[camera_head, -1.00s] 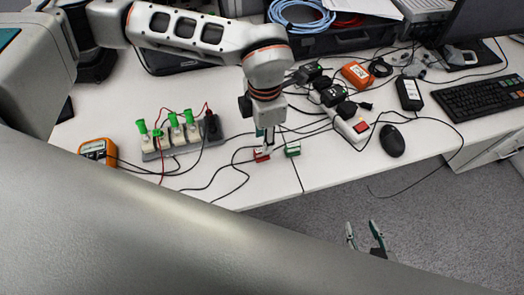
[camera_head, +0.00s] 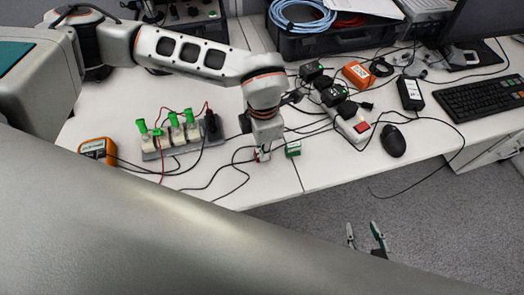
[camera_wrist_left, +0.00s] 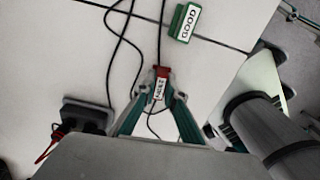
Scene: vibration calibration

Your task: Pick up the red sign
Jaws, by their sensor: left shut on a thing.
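The red sign (camera_wrist_left: 162,71) is a small red block with a white lettered label, and it sits between my left fingertips in the left wrist view. My left gripper (camera_wrist_left: 160,97) is shut on it, low at the table's front part. In the head view my left gripper (camera_head: 263,157) hides most of the sign. A green sign (camera_wrist_left: 185,22) reading GOOD stands apart from it, and it also shows in the head view (camera_head: 293,149) just right of the gripper. My right gripper (camera_head: 366,238) is open and empty over the floor, beyond the table's front edge.
A grey terminal strip with green clips (camera_head: 178,137) and an orange meter (camera_head: 97,150) stand to the left. A power strip (camera_head: 352,127), mouse (camera_head: 392,141) and keyboard (camera_head: 485,99) lie to the right. Loose black cables run close to the gripper.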

